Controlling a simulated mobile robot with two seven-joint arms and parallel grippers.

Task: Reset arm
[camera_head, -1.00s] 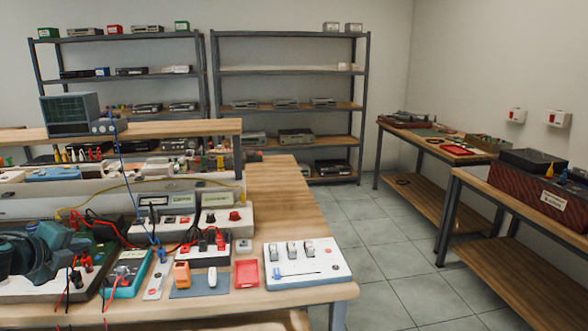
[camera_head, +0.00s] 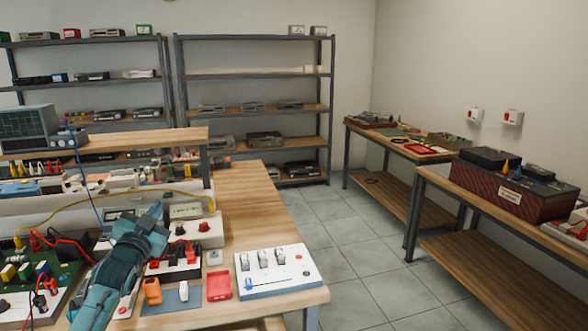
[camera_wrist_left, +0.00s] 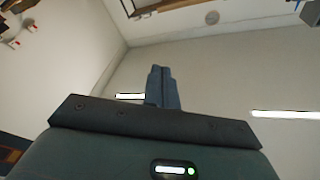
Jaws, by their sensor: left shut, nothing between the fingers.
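My left arm comes in from the lower left in the head view, over the left part of the workbench. The left gripper (camera_head: 155,215) points up and away, above the cluttered instruments, and holds nothing. In the left wrist view its fingers (camera_wrist_left: 162,88) are together, with only walls and ceiling behind them. A white panel with several switches (camera_head: 278,270) lies on the bench to the right of the gripper, apart from it. My right gripper is not in view.
The wooden workbench (camera_head: 245,215) carries wired boards, a red tray (camera_head: 219,286) and an oscilloscope (camera_head: 28,128) on its raised shelf. Metal shelves (camera_head: 255,75) stand at the back. Side tables with a dark red case (camera_head: 505,190) stand at the right. The tiled floor (camera_head: 365,250) between is clear.

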